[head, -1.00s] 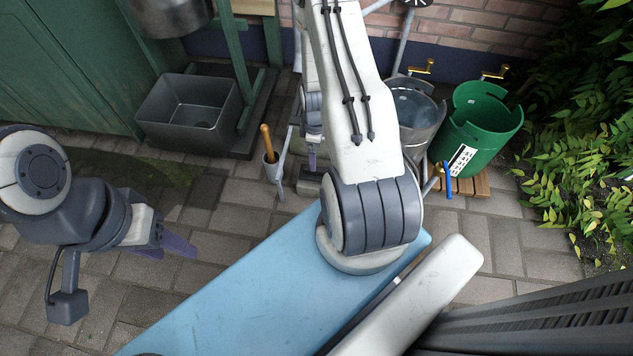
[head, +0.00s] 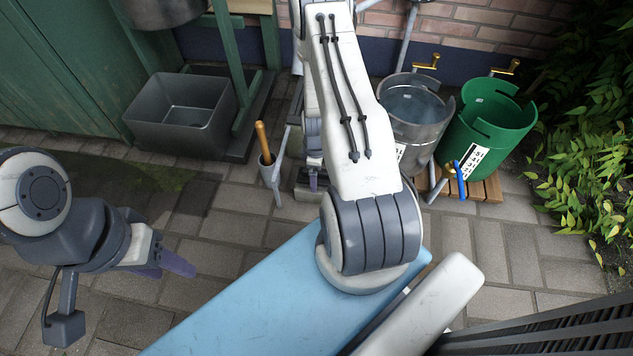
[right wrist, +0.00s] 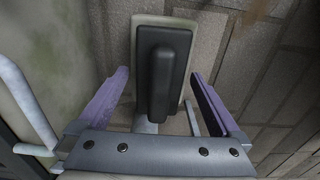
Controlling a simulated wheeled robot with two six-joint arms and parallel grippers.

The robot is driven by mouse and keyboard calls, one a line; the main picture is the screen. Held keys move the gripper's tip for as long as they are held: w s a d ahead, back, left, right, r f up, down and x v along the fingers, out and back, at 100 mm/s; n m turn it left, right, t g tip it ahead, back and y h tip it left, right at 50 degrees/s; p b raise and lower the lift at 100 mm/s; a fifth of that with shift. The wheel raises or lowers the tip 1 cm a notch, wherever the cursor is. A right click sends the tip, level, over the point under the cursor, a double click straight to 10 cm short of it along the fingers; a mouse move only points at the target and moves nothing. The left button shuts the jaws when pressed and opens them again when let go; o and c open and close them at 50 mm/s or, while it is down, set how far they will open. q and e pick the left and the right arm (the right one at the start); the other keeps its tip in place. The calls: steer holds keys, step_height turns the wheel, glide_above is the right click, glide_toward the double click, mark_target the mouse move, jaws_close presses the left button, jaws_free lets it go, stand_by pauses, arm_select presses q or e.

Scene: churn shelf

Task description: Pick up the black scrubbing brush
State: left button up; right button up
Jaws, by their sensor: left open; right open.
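The black scrubbing brush (right wrist: 164,72) shows in the right wrist view as a long black block lying along a paler, rounded base. My right gripper (right wrist: 158,76) is open. Its purple fingers stand on either side of the brush in that view, with visible gaps; I cannot tell how far above it they are. My left gripper (head: 172,264) is open and empty over the paving at the left.
A grey basin (head: 180,115) stands at the back left. A holder (head: 272,172) with a wooden handle is left of my right arm. A metal bucket (head: 415,115) and a green bucket (head: 488,130) stand at the right. Pale tubes run left of the right gripper.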

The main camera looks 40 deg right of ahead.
steer(key=shift+f, duration=0.45)
arm_select(q)
steer(key=shift+f, duration=0.3)
arm_select(e)
steer(key=shift+r, duration=0.15)
steer(key=c, duration=1.5)
steer(key=shift+o, duration=0.2)
arm_select(q)
steer(key=shift+r, duration=0.1)
